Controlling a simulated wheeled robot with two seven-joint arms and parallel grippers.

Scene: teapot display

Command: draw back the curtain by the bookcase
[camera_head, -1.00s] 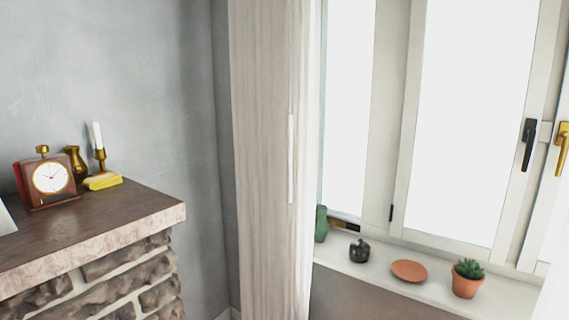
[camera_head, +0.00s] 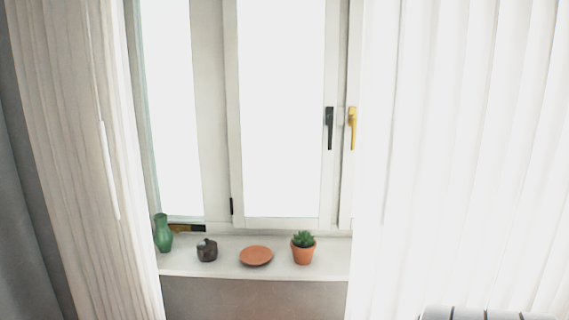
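A beige curtain (camera_head: 72,150) hangs gathered at the left side of the window, with a thin white handle (camera_head: 109,170) running upright along it. A white curtain (camera_head: 455,150) hangs spread over the right side of the window and reaches past the right picture edge. The window (camera_head: 282,110) between them is uncovered. It has a black handle (camera_head: 329,128) and a yellow handle (camera_head: 353,128), the yellow one close beside the white curtain's left edge. No bookcase shows in this view. Neither of my grippers is in view.
The windowsill (camera_head: 200,268) bears a green vase (camera_head: 163,233), a small dark pot (camera_head: 207,250), a terracotta saucer (camera_head: 256,256) and a potted succulent (camera_head: 303,248).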

